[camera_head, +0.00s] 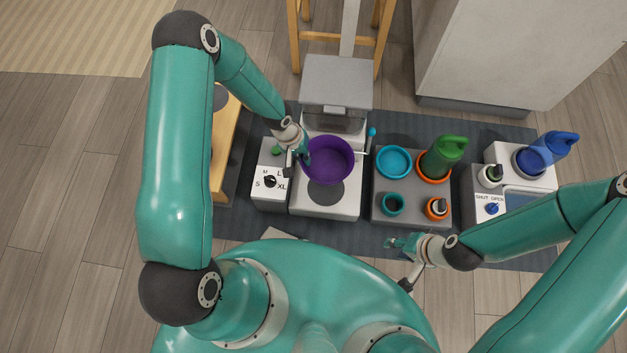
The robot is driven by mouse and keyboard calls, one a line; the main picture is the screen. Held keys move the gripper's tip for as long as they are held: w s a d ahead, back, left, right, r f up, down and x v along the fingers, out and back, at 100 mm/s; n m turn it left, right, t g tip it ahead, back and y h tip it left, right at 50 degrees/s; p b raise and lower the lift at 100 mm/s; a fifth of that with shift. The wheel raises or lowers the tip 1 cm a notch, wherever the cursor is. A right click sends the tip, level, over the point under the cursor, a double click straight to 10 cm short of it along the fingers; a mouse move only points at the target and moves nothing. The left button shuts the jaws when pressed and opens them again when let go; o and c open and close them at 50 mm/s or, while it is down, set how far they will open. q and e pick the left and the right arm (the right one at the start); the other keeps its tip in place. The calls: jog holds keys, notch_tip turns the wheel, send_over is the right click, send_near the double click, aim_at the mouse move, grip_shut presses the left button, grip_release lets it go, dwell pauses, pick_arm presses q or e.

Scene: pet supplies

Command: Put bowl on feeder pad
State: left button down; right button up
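The purple bowl (330,165) is upright over the white feeder (345,203). The round dark grey feeder pad (326,196) shows just below the bowl in the picture; the bowl hides its upper part. My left gripper (299,162) is at the bowl's left rim, one finger inside and one outside, and appears shut on it. The bowl looks raised above the feeder, but its height is hard to judge. My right gripper (397,264) is open and empty, in front of the grey tray block.
A white dial box (270,200) stands left of the feeder. The grey tray block (412,210) on the right carries teal and orange rings and a green bottle (443,156). A blue bottle (552,148) sits on a white unit at far right.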

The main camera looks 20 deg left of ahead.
pick_arm(q)
jog(key=b+x, duration=0.1)
jog(key=x, duration=0.3)
jog(key=a+b+x, duration=0.1)
jog(key=b+x, duration=0.1)
jog(key=x, duration=0.2)
jog(key=a+b+x, duration=0.1)
jog(key=b+x, duration=0.1)
jog(key=x, duration=0.2)
jog(key=shift+s+a+f, duration=0.15)
jog(key=shift+s+f, duration=0.15)
jog(key=shift+f, duration=0.15)
jog(key=shift+a+b+x, duration=0.2)
jog(key=shift+b+x, duration=0.1)
jog(key=shift+x, duration=0.5)
jog(key=shift+a+b+x, duration=0.15)
jog(key=shift+b+x, duration=0.1)
jog(key=shift+x, duration=0.5)
jog(key=shift+a+b+x, duration=0.2)
jog(key=shift+b+x, duration=0.1)
jog(key=shift+x, duration=0.5)
jog(key=shift+s+f, duration=0.15)
jog(key=shift+f, duration=0.05)
jog(key=shift+f, duration=0.15)
jog(key=c, duration=1.3)
grip_release()
